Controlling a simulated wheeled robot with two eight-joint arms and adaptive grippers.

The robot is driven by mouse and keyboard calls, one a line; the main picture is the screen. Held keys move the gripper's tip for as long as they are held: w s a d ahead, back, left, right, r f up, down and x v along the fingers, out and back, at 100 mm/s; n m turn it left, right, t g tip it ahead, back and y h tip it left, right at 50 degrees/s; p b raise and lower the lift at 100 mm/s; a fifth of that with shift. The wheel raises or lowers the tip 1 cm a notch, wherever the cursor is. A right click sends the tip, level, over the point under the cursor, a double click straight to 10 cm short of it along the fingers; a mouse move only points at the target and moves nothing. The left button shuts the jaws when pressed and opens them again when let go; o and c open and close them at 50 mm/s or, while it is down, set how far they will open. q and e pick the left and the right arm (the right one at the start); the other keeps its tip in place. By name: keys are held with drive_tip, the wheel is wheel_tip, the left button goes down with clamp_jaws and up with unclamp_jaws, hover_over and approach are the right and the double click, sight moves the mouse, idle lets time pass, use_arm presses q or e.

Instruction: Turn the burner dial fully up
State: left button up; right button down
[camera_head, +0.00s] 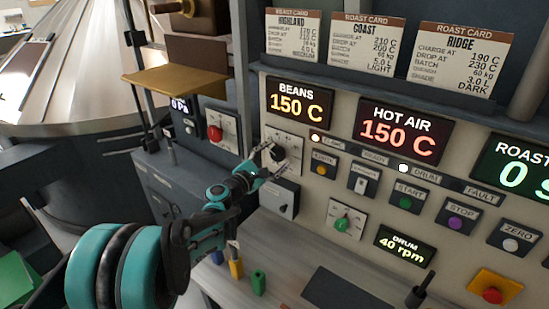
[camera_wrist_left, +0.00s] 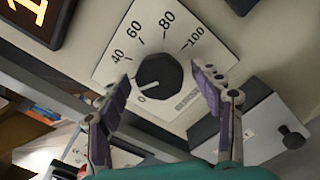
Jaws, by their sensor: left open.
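The burner dial (camera_head: 278,153) is a black knob on a white scale plate on the console, below the BEANS display. In the left wrist view the dial (camera_wrist_left: 160,74) shows its white pointer line aimed close to the 0 mark. The scale (camera_wrist_left: 168,36) runs through 40, 60 and 80 to 100. My left gripper (camera_head: 269,160) is open at the dial. In the left wrist view the left gripper's fingers (camera_wrist_left: 164,92) stand on either side of the knob, with gaps between. The left finger covers part of the scale's low end. My right gripper is not in view.
A grey box with a black knob (camera_head: 286,208) sits just below the dial. A red-button plate (camera_head: 215,132) is to the left. A green knob (camera_head: 341,224), START button (camera_head: 405,202) and STOP button (camera_head: 456,223) lie to the right. Displays read BEANS 150 C (camera_head: 299,104) and HOT AIR 150 C (camera_head: 403,132).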

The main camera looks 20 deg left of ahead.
use_arm(q)
drive_tip(key=c, duration=1.1)
drive_tip(key=shift+c, duration=0.2)
